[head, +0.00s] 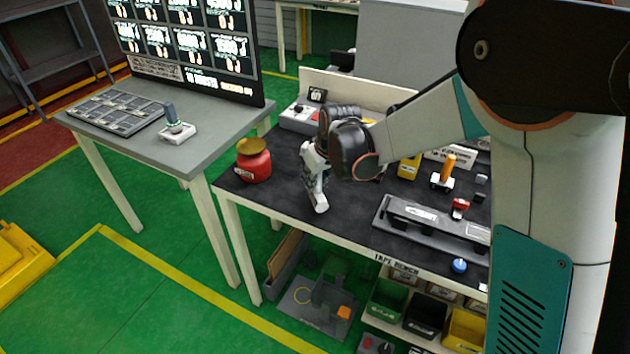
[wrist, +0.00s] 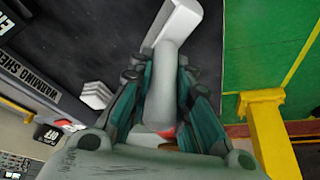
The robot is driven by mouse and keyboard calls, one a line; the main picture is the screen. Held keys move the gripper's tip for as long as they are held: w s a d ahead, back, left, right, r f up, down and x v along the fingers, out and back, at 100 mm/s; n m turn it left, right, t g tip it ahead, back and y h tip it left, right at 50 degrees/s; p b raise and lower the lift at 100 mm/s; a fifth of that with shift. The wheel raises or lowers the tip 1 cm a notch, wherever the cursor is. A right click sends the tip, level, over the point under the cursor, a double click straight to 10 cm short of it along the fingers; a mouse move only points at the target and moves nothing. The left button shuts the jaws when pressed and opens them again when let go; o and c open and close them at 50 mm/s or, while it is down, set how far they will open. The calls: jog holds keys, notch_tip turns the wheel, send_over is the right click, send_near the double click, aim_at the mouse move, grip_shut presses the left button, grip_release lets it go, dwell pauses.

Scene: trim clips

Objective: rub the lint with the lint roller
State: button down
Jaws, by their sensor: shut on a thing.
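My gripper (head: 314,166) is over the left part of the dark bench top, pointing down. It is shut on the lint roller (head: 320,204), whose pale lower end sticks out below the fingers. In the wrist view, the teal fingers of my gripper (wrist: 164,80) close on both sides of the roller's grey handle, and the white head of the lint roller (wrist: 178,22) points away over the dark surface. I cannot tell whether the head touches the bench. I cannot make out the lint in either view.
A red jar with a gold lid (head: 254,162) stands left of my gripper at the bench's edge. A grey tray (head: 420,217) and small parts lie to the right. Bins (head: 388,299) sit below. A white stacked thing (wrist: 97,95) lies left of the fingers in the wrist view.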

jog(key=shift+d+r, duration=0.15)
jog(key=shift+r, duration=0.55)
jog(key=shift+r+p, duration=1.75)
jog(key=shift+r, duration=0.8)
